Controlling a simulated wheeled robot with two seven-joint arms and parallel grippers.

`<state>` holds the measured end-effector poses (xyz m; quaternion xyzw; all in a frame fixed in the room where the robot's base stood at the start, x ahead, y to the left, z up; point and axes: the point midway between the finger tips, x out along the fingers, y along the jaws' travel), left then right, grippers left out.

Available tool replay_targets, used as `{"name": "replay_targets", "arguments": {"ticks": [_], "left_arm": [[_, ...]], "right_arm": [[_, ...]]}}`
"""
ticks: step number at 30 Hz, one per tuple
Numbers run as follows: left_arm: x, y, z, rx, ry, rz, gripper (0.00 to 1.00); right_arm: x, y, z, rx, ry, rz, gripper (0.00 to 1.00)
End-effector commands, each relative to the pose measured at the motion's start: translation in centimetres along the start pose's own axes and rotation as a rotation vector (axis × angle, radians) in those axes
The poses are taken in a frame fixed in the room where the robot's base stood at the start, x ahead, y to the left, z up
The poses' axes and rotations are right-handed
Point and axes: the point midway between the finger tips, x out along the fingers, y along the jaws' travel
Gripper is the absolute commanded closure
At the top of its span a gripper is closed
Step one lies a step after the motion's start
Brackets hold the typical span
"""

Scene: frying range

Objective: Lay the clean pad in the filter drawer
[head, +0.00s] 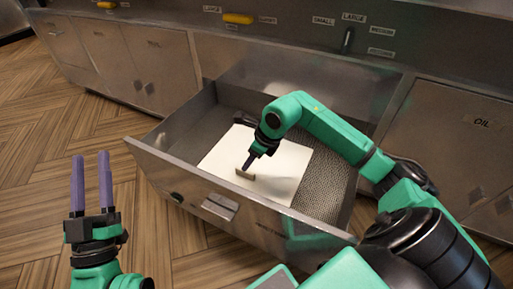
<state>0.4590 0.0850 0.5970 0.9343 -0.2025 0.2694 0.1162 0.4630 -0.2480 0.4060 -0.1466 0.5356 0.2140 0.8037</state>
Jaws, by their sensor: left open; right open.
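The clean pad (277,172), a white square sheet, lies in the open filter drawer (322,219), on its mesh floor toward the left and middle. A small brown tab (245,174) stands on the pad. My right gripper (248,165) reaches over the pad from the right, with its fingertips just at the tab. I see it nearly edge-on, so I cannot tell whether it touches the tab. My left gripper (91,172) is open and empty, fingers upward, outside the drawer at the left.
The drawer's front panel (190,181) has a handle (220,205) in the middle. Steel cabinets line the back, with one marked OIL (481,124) at the right. Yellow handles (238,18) and a black lever (347,40) are above. Wooden floor (40,165) is clear at left.

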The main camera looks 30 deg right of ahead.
Motion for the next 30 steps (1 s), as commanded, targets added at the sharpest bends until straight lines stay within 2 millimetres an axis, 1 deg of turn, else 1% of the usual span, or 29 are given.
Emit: {"name": "replay_targets", "arguments": {"ticks": [1,6,8,12,15,18,21,30], "left_arm": [[-0.7,0.0,1.3,-0.011,-0.047,-0.007,0.5],[-3.5,0.1,5.7,-0.051,-0.198,-0.029,0.5],[-4.6,0.1,7.2,-0.065,-0.252,-0.037,0.5],[-7.6,0.5,10.4,-0.098,-0.373,-0.053,0.5],[-9.6,0.8,12.2,-0.119,-0.448,-0.064,0.5],[-11.2,1.0,13.5,-0.135,-0.503,-0.071,0.5],[-12.0,1.2,14.1,-0.143,-0.53,-0.075,0.5],[-12.3,1.2,14.3,-0.145,-0.537,-0.076,0.5]], "right_arm": [[-0.6,0.0,0.0,0.0,0.001,-0.001,0.54],[-2.0,0.0,0.0,0.0,0.001,-0.001,0.54],[-2.5,0.0,0.0,-0.001,0.001,0.0,0.54],[-3.7,0.0,0.0,-0.001,0.001,-0.001,0.54],[-4.4,0.0,0.0,0.0,0.001,-0.001,0.54],[-4.9,0.0,0.0,-0.001,0.001,0.0,0.54],[-5.1,0.0,0.0,0.0,0.001,0.001,0.54],[-5.2,0.0,0.0,0.0,0.0,0.0,0.54]]}}
